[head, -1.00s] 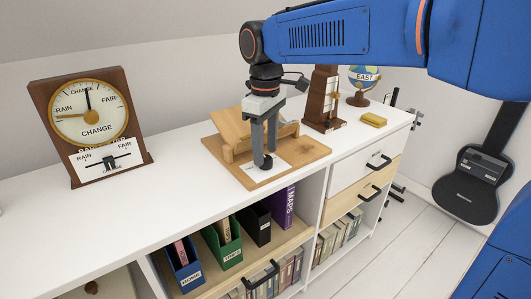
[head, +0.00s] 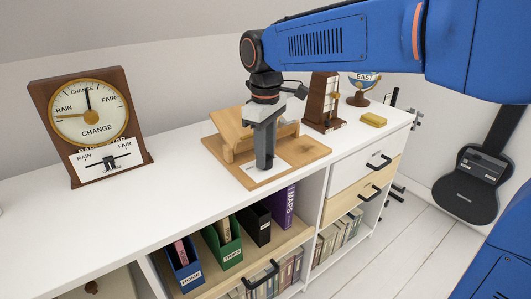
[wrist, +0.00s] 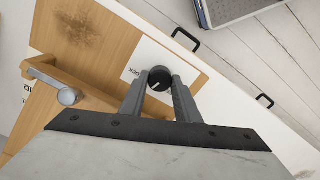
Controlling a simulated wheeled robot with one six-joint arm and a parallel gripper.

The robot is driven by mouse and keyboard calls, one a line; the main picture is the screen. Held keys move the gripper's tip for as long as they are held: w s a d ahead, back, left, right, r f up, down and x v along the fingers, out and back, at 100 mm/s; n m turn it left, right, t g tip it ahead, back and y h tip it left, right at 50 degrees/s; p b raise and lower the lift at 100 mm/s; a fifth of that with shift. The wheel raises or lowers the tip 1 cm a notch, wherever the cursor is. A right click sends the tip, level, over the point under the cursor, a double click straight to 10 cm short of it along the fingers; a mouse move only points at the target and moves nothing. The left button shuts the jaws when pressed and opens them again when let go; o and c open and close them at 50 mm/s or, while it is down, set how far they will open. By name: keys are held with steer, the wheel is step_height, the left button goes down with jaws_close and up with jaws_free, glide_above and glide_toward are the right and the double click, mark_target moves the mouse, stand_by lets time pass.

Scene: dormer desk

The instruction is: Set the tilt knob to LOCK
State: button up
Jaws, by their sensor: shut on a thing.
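The tilt knob (wrist: 159,78) is a small black round knob with a white mark, standing on a white label card (wrist: 143,58) on the wooden base board (head: 306,157). In the wrist view my gripper (wrist: 158,84) has its two fingers on either side of the knob, shut on it. In the head view my gripper (head: 264,165) points down at the front of the board and hides the knob. Most of the card's lettering is covered or too small to read, so I cannot tell the knob's setting. A tilted wooden stand (head: 235,128) rises behind the gripper.
A barometer clock (head: 91,125) stands on the white cabinet top at left. A wooden tower-like object (head: 322,100), a yellow block (head: 373,119) and a small globe (head: 363,85) stand to the right. The cabinet top between barometer and board is clear.

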steer(key=m, duration=0.4)
steer(key=shift+m, duration=2.2)
steer(key=o, duration=1)
steer(key=shift+o, duration=0.2)
steer(key=shift+r, duration=0.1)
step_height(320, 180, up, 17)
